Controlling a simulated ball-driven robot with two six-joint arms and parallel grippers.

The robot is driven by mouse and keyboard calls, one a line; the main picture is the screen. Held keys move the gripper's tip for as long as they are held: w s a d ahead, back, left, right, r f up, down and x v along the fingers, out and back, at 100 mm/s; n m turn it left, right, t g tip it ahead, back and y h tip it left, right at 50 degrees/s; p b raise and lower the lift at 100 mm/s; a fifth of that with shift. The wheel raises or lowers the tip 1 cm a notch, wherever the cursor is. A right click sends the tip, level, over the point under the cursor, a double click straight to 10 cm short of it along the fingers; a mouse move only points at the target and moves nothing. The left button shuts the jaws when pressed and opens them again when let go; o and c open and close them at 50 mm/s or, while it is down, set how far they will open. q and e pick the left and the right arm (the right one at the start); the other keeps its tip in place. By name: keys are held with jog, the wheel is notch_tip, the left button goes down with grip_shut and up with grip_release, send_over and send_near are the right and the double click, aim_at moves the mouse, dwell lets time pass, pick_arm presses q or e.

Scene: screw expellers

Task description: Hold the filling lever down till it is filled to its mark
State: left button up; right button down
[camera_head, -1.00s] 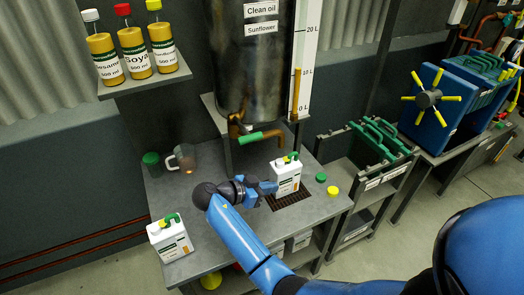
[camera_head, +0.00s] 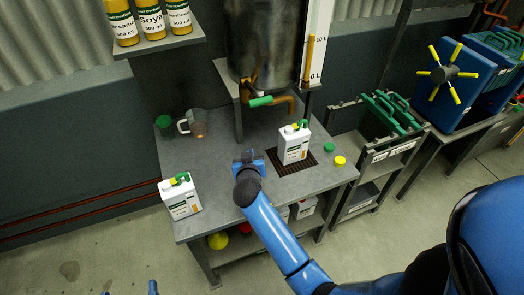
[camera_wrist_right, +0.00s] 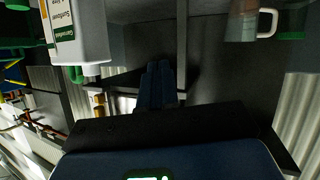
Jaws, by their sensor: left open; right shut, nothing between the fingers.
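The green filling lever (camera_head: 261,101) sits on the tap below the oil tank (camera_head: 258,45). Its brown spout (camera_head: 290,101) ends above a white canister (camera_head: 293,146), which stands upright on the dark drain grate (camera_head: 312,158). The oil level inside the canister does not show. My right gripper (camera_head: 247,157) is shut and empty, left of the canister and below the lever, apart from both. Its closed fingers (camera_wrist_right: 159,84) show in the right wrist view, with the canister (camera_wrist_right: 78,32) at upper left. My left gripper's tips (camera_head: 130,290) show apart at the bottom edge.
A second canister (camera_head: 180,197) stands at the table's front left. A glass mug (camera_head: 196,124) and green cup (camera_head: 165,126) are at the back left. Green (camera_head: 330,148) and yellow caps (camera_head: 340,161) lie right of the grate. The table middle is free.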

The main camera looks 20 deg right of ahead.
jog(key=s+d+r+t+y, duration=0.1)
jog(key=s+d, duration=0.1)
jog(key=s, duration=0.9)
jog(key=s+d+r+n+t+y, duration=0.1)
jog(key=s+d+r+t, duration=0.1)
jog(key=s, duration=1)
jog(key=s+d+r+t+y, duration=0.1)
jog(key=s+d+y, duration=0.1)
jog(key=s, duration=0.9)
jog(key=shift+s+d+r+n+t, duration=0.2)
jog(key=shift+s+r+n+t, duration=0.1)
jog(key=shift+n+t, duration=0.1)
pick_arm(q)
jog(key=shift+c, duration=0.2)
